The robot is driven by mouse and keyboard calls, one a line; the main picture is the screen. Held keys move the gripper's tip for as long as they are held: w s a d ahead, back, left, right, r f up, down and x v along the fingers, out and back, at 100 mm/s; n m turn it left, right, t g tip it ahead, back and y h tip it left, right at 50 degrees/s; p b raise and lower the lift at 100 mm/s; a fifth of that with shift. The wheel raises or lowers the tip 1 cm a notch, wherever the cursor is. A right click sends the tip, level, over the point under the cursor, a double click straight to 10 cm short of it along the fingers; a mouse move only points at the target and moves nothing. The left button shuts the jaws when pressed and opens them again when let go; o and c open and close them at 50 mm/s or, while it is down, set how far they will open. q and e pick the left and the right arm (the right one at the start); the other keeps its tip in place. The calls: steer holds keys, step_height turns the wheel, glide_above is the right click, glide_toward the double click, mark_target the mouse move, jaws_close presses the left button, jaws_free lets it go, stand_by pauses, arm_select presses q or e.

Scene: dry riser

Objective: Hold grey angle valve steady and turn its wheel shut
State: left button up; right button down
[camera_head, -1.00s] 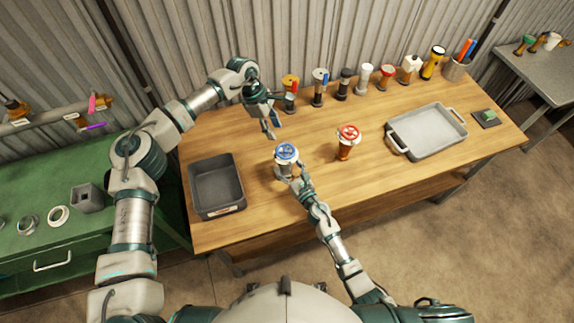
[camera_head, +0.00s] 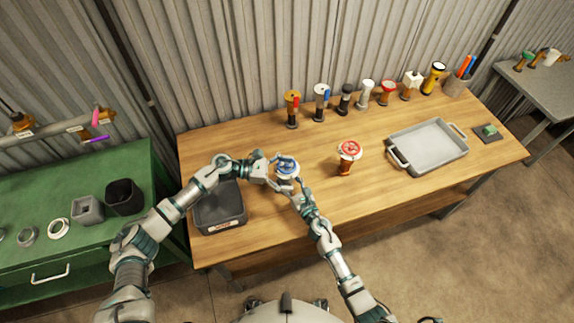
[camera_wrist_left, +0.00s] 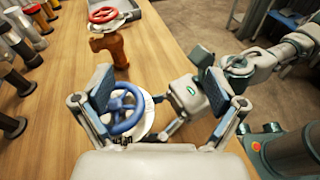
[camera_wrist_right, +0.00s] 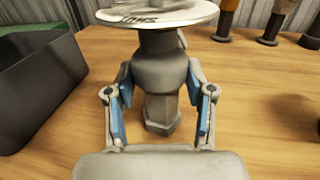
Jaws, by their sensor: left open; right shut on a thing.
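The grey angle valve (camera_wrist_right: 160,80) stands upright on the wooden bench, with a white round plate on top. Its blue wheel (camera_head: 287,166) sits above the plate. My right gripper (camera_wrist_right: 160,110) is shut on the valve's grey body, one pad on each side. My left gripper (camera_wrist_left: 160,95) is open at the wheel; in the left wrist view the blue wheel (camera_wrist_left: 122,112) shows between its fingers, nearer the left one. Whether a finger touches the wheel I cannot tell. The left gripper covers part of the wheel in the head view.
A red-wheeled brown valve (camera_head: 347,158) stands right of the grey valve. A dark grey bin (camera_head: 220,223) is at left, below my left forearm. A grey tray (camera_head: 428,148) lies at right. Several valves and a yellow torch (camera_head: 433,77) line the back edge.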

mark_target(287, 164)
arm_select(q)
steer(key=a+f+n+t, duration=0.3)
steer(key=a+n+t, duration=0.4)
steer(key=a, duration=0.4)
steer(key=shift+t, duration=0.8)
steer(key=x, duration=1.1)
steer(key=shift+s+d, duration=0.1)
steer(key=shift+d, duration=0.35)
steer(key=shift+m, duration=0.3)
steer(key=c, duration=1.2)
